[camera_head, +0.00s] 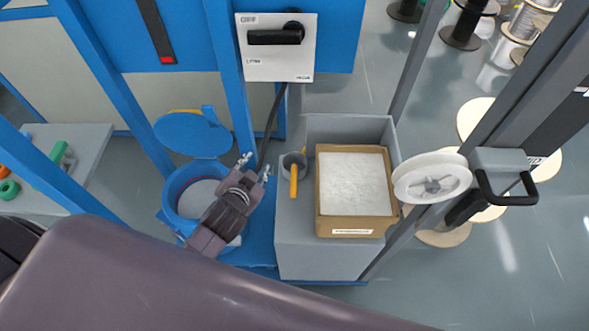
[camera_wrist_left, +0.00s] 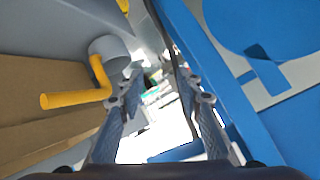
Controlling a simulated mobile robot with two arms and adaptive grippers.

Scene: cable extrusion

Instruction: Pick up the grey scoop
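The grey scoop (camera_head: 293,163) with a yellow-orange handle (camera_head: 293,181) rests on the grey stand, just left of the cardboard box. In the left wrist view the scoop's grey cup (camera_wrist_left: 108,52) and its yellow handle (camera_wrist_left: 75,98) are to the left of the fingers. My left gripper (camera_head: 255,167) is above the blue bin's right side, a little left of the scoop and apart from it. Its two fingers (camera_wrist_left: 160,95) are spread with nothing between them. My right gripper is not in view.
A cardboard box (camera_head: 326,226) of white material stands on the grey stand (camera_head: 298,255). A blue bin (camera_head: 172,190) with an open lid is left of it. A blue frame post (camera_head: 228,75) and a black cable (camera_head: 269,130) are close behind my gripper. A white spool (camera_head: 432,170) is at right.

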